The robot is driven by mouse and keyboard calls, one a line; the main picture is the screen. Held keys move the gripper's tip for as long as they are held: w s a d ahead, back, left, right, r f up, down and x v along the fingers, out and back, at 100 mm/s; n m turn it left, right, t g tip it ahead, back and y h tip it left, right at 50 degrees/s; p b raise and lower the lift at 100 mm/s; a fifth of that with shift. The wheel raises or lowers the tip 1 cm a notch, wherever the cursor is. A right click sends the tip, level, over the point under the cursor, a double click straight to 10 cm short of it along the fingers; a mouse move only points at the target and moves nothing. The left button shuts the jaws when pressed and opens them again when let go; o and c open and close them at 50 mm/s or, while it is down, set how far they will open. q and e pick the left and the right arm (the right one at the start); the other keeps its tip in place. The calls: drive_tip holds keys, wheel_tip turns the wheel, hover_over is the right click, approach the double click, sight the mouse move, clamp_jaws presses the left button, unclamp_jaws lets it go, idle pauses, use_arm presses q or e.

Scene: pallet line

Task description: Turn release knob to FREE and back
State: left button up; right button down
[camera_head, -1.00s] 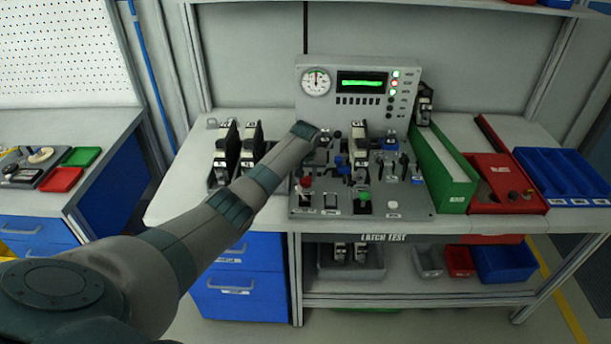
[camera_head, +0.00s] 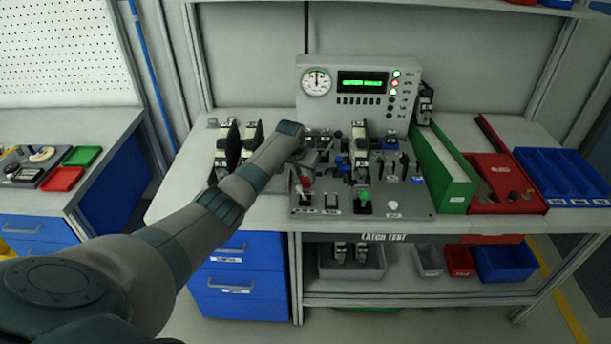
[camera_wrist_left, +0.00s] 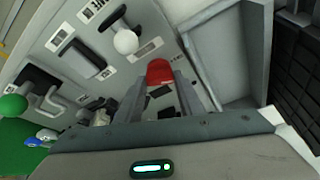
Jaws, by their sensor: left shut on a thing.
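The release knob seems to be the red knob (camera_head: 306,182) at the left front of the grey control panel (camera_head: 345,207); its label is too small to read. My left gripper (camera_head: 306,168) is at this knob, partly hiding it in the head view. In the left wrist view, the red knob (camera_wrist_left: 159,72) shows between the ends of the two fingers of my left gripper (camera_wrist_left: 160,90), which is shut on it. My right gripper is in neither view.
A test box with a gauge (camera_head: 316,82) and a lit green display (camera_head: 362,83) stands behind the panel. A green-handled lever (camera_head: 364,196) and black levers stand right of the knob.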

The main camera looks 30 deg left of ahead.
use_arm(q)
drive_tip(key=m+b, duration=0.1)
drive_tip(key=m, duration=0.1)
drive_tip(key=m+h+b, duration=0.1)
drive_tip(key=shift+a+f+m+h+b, duration=0.2)
drive_tip(key=shift+m+h+b, duration=0.1)
drive_tip(key=shift+m, duration=0.1)
drive_tip(key=shift+w+r+m+h+b, duration=0.1)
drive_tip(key=shift+m+h+b, duration=0.3)
drive_tip(key=shift+m+b, duration=0.65)
drive_tip(key=shift+r+m+b, duration=0.15)
drive_tip(key=shift+m+b, duration=0.5)
drive_tip(key=o, duration=1.1)
drive_tip(key=shift+c, duration=0.2)
drive_tip(key=shift+a+r, duration=0.1)
